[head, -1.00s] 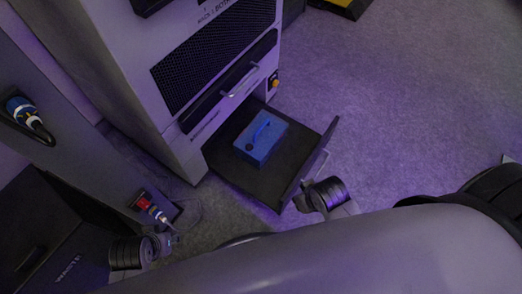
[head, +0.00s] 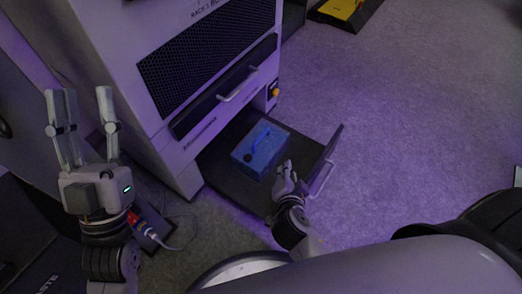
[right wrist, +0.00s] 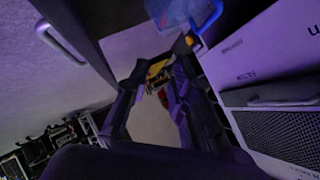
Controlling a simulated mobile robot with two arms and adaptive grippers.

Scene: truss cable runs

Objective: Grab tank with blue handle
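A blue box-shaped tank (head: 260,152) with a blue handle (head: 264,136) on top sits in the open dark drawer (head: 223,178) at the bottom of the grey rack. In the right wrist view the tank (right wrist: 168,12) is cut off at the top edge, with its bright blue handle (right wrist: 209,18) beside it. My right gripper (head: 286,168) is just to the right of the tank's near corner, over the drawer; I cannot tell whether it touches. Its fingers (right wrist: 157,68) are apart, with nothing between them. My left gripper (head: 84,92) is raised at the left, open and empty.
The rack (head: 165,130) rises behind the drawer. The drawer's front panel (head: 323,160) with its handle stands close to the right of my right gripper. A red plug with a cable (head: 143,225) is low at the left.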

